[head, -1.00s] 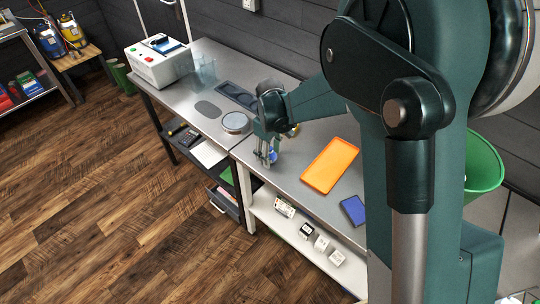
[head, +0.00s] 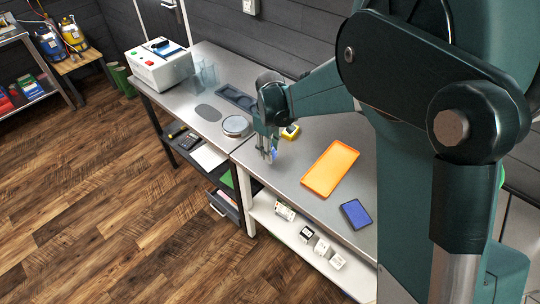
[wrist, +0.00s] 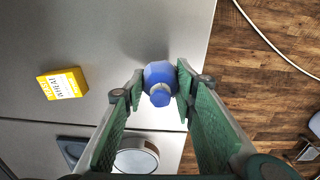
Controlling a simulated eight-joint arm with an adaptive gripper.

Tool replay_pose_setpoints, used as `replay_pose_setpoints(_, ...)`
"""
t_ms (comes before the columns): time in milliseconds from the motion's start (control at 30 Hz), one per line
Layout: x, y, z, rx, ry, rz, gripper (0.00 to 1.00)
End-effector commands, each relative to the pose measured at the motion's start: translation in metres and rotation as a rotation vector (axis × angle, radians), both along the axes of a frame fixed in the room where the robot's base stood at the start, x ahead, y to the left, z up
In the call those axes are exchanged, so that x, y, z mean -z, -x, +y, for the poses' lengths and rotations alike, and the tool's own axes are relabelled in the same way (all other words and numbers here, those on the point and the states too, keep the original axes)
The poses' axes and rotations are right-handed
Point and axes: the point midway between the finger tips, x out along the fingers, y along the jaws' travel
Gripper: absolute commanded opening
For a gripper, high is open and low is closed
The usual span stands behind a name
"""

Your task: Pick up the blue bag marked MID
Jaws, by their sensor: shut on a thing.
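A small blue bag (wrist: 158,74) with a gathered, rounded end facing the camera is between the two green fingers of my gripper (wrist: 160,88) in the wrist view. The fingertips touch it on both sides. In the head view a bit of the blue bag (head: 274,154) shows at the fingertips of my gripper (head: 268,152), over the near left part of the steel table (head: 292,172). No MID marking can be read on it. I cannot tell for sure whether the bag is clear of the tabletop.
A yellow box (head: 290,132) stands just behind my gripper. An orange tray (head: 330,168) and a blue pad (head: 356,214) lie to the right. A round scale pan (head: 236,125) is to the left. The table's front edge is close to the bag.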

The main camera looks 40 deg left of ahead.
Motion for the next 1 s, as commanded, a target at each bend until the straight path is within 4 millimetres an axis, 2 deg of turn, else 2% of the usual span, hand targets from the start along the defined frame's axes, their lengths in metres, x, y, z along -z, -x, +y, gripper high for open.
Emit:
replay_pose_setpoints(200,-0.033,0.000,0.000,0.000,0.000,0.000,0.16)
replay_pose_setpoints(433,-0.057,0.000,0.000,0.000,0.000,0.000,0.16)
replay_pose_setpoints(1000,-0.063,0.000,0.000,0.000,0.000,0.000,0.16)
